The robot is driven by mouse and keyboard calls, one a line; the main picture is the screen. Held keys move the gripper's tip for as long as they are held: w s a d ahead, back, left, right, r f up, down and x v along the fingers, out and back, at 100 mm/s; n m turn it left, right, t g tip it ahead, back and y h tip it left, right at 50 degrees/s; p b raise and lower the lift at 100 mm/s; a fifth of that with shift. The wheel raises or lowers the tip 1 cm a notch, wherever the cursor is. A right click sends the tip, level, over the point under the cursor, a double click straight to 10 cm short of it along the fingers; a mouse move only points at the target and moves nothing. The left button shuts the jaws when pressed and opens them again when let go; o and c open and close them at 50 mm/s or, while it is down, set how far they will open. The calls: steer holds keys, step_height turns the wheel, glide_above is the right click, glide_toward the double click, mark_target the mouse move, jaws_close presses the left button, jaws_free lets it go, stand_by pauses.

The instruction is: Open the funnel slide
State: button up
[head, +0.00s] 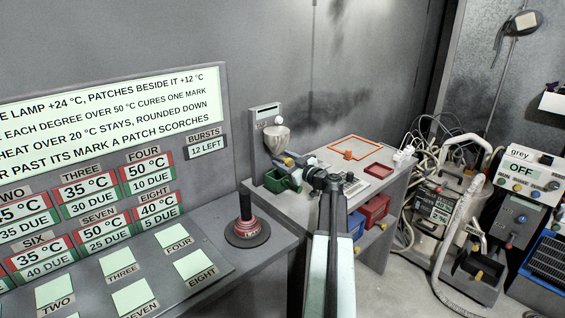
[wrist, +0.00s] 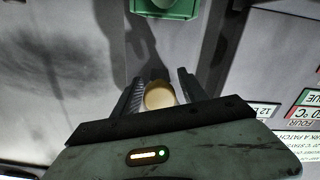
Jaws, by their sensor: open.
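The pale grey funnel (head: 277,139) hangs on the wall unit at the back left corner of the grey cabinet, with a small white ball at its top. My gripper (head: 287,161) is just below and in front of the funnel, above a green box. In the wrist view my gripper (wrist: 160,88) is open, one jaw on each side of a round cream piece (wrist: 158,96). Gaps show beside the piece, and its lower part is hidden by my gripper body. I cannot tell whether it is the slide's knob or part of the funnel.
The green box (head: 276,182) also shows in the wrist view (wrist: 178,9). An orange frame (head: 366,144) lies on the cabinet top (head: 326,150). Red (head: 373,212) and blue (head: 355,226) bins sit below. A dark red-ringed post (head: 246,225) stands on the left bench.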

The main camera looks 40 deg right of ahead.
jaws_close()
stand_by(1.4)
